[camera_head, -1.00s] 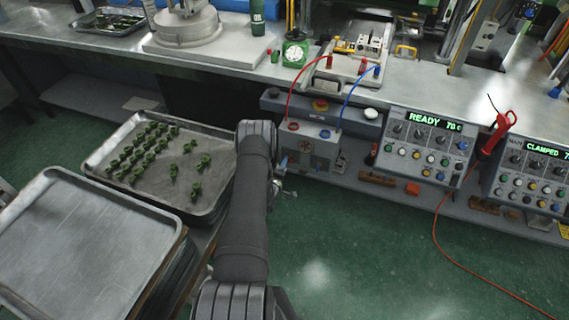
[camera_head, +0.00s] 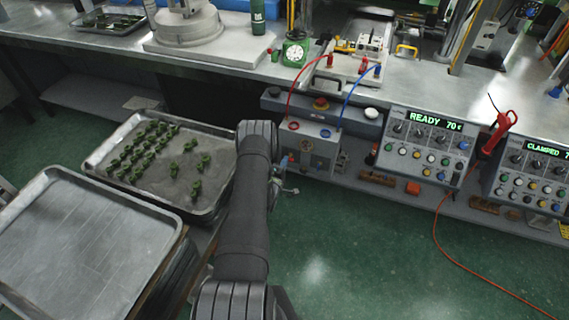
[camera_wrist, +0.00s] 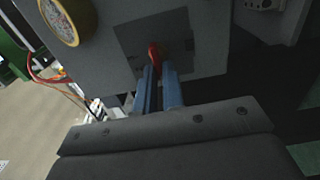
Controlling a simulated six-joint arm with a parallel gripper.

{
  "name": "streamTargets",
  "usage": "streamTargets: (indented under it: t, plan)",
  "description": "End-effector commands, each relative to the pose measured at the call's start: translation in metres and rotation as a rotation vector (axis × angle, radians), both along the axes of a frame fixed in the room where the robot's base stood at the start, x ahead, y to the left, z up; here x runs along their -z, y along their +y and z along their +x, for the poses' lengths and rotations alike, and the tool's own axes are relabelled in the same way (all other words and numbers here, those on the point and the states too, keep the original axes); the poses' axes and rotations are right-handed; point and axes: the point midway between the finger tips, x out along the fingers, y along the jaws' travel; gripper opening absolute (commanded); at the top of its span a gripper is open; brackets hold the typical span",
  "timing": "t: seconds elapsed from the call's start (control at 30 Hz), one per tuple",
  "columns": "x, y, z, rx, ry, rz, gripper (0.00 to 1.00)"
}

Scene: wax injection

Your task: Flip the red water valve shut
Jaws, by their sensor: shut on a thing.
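The red water valve (camera_wrist: 154,52) shows in the wrist view as a small red handle in front of a dark square plate on a grey box. My gripper (camera_wrist: 158,72) has its two blue-grey fingers close together on it, shut on the handle. The fingers hide part of the valve, so its exact angle is hard to tell. In the head view the grey box (camera_head: 322,134) has a red and a blue hose on top. My arm reaches to its left front side there, and the valve is too small to make out clearly.
A tray of green pieces (camera_head: 222,208) and an empty metal tray (camera_head: 80,240) lie at the left. A control panel reading READY (camera_head: 425,150) stands right of the box. A yellow-rimmed round part (camera_wrist: 68,22) is at upper left in the wrist view. The green floor in front is clear.

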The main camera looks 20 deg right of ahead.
Motion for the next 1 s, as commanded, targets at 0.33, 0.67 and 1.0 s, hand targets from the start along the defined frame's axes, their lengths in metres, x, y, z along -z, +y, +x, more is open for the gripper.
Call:
streamTargets:
  t: [0.33,0.67,1.0]
  plan:
    - [0.000,0.000,0.000,0.000,-0.001,-0.001,0.30]
    - [0.000,0.017,-0.016,-0.001,0.001,0.001,0.30]
    - [0.001,0.076,-0.075,-0.003,0.004,0.002,0.30]
